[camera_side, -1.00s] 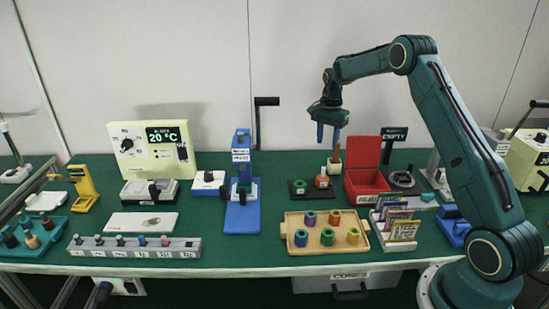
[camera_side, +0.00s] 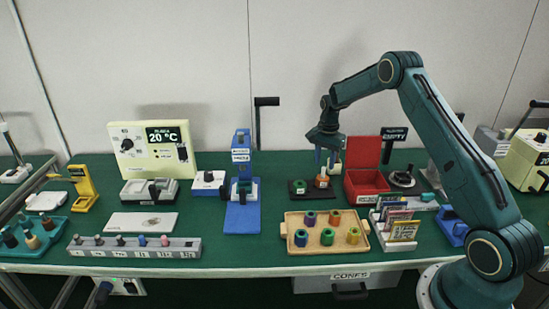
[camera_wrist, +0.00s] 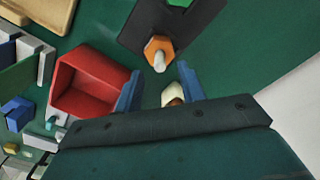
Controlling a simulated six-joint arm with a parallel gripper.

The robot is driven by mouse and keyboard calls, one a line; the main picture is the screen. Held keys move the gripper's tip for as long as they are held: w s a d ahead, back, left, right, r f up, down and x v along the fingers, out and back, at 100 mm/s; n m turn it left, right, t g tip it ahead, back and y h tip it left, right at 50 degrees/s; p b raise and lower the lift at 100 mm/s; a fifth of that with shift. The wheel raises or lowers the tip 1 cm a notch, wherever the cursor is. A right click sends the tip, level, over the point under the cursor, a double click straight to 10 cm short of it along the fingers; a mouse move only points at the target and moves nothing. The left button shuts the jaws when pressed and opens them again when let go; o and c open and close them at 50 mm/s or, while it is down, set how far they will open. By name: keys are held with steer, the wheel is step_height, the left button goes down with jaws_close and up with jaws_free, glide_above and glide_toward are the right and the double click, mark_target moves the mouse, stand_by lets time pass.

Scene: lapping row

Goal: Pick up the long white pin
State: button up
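A white pin (camera_wrist: 160,62) stands up through an orange hexagonal piece (camera_wrist: 158,46) on a black plate (camera_wrist: 150,14). In the side view the orange piece (camera_side: 321,182) sits at the right end of the black plate (camera_side: 310,193), and the pin's top (camera_side: 323,171) shows just above it. My gripper (camera_side: 325,162) is above the orange piece, its blue fingers pointing down. In the wrist view my gripper (camera_wrist: 160,88) is open, with nothing held. The pin appears just beyond the fingertips; the exact gap is unclear.
A cream cup (camera_wrist: 171,94) stands close behind the plate, partly hidden by my gripper. A red open box (camera_side: 368,184) is just to the right. A green piece (camera_side: 299,186) is on the plate's left. A wooden tray (camera_side: 325,253) with colored spools lies in front.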

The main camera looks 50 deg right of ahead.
mark_target(324, 168)
steer(key=shift+f, duration=2)
steer(key=shift+c, duration=0.2)
jaws_close()
